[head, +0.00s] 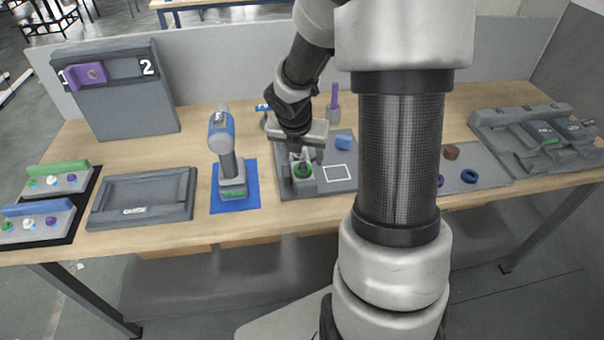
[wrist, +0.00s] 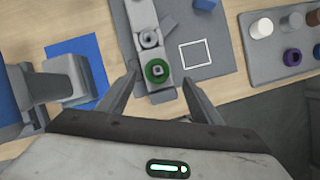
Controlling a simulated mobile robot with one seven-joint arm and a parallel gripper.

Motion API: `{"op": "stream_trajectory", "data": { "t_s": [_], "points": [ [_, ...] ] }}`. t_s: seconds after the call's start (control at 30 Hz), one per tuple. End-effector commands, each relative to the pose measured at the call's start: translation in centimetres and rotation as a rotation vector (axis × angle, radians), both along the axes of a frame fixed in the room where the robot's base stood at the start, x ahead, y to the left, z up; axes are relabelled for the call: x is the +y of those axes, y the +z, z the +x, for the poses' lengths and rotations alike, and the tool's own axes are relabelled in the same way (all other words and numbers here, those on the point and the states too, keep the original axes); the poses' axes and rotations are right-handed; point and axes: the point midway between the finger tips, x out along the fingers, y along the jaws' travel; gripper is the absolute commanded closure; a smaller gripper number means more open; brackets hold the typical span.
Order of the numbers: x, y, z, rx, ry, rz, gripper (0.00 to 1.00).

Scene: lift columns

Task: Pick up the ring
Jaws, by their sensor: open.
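A green ring (head: 303,170) sits around a post on a grey block (head: 302,184) on the grey mat. In the wrist view the green ring (wrist: 157,70) lies between and slightly beyond my fingertips. My gripper (head: 302,158) points down over the block; in the wrist view it (wrist: 160,79) is open, with one finger on each side of the block and nothing held. I cannot tell how high the fingertips are above the ring. A blue ring (head: 469,176) lies on the grey mat at the right, away from my gripper.
A drill (head: 225,150) stands on a blue mat (head: 220,203) just left of the block. A blue cube (head: 343,142) and a white square outline (head: 337,173) are right of the block. A grey tray (head: 140,214) lies further left.

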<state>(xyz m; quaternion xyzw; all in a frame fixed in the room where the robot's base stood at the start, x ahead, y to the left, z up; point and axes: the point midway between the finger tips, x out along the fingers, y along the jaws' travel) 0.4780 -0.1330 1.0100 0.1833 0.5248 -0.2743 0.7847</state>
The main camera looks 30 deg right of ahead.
Motion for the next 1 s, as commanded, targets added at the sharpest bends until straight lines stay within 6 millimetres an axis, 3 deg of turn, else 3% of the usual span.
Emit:
{"op": "stream_trajectory", "data": {
  "t_s": [0.23,0.5,0.77,1.0],
  "points": [
    [-0.1,-1.6,0.3,0.001,0.002,0.0,0.41],
    [-0.4,-5.3,1.3,0.001,0.001,0.0,0.41],
    [-0.5,-5.5,1.5,-0.001,0.0,-0.001,0.41],
    [-0.5,-5.5,1.5,0.0,0.0,0.0,0.81]
  ]
}}
